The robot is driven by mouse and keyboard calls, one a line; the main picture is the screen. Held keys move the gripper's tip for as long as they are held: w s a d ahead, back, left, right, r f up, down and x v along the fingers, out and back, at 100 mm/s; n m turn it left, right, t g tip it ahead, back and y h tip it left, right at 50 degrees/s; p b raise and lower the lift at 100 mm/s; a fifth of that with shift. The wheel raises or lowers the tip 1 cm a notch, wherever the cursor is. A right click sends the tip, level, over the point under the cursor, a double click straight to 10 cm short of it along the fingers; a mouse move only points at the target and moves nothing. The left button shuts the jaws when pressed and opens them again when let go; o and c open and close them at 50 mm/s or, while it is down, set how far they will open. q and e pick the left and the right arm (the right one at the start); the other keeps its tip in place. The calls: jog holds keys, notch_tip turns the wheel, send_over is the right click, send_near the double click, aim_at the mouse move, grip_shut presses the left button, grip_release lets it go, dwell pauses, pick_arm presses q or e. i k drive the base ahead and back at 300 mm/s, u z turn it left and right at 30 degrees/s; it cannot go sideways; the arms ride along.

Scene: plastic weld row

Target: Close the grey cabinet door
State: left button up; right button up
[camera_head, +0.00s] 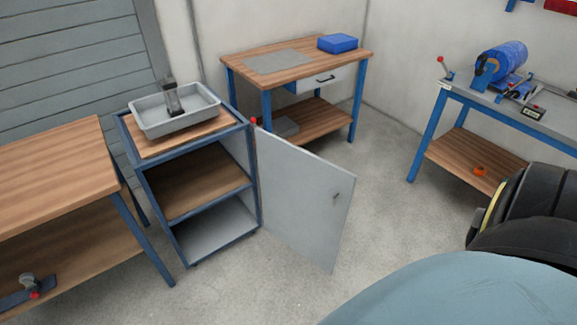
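The grey cabinet door (299,196) stands wide open, swung out to the right of its cabinet. A small dark handle (336,196) sits near its free edge. The cabinet (152,206) has a blue frame and a wooden top, and its front is open, showing a wooden shelf (196,187) and a grey bottom; both look empty. Neither my left nor my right gripper shows in the head view.
A grey tray (203,117) with a dark object in it stands on the cabinet. A wooden bench (60,172) is close on the left. A workbench (300,62) with a blue box stands behind, and a machine table (520,114) at right. Grey floor before the door is clear.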

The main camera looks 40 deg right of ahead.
aim_at(298, 186)
jog(key=u, duration=3.15)
jog(key=k, duration=3)
jog(key=z, duration=1.9)
jog(key=k, duration=0.4)
jog(key=z, duration=0.6)
jog(key=i, duration=0.25)
jog(key=u, duration=0.4)
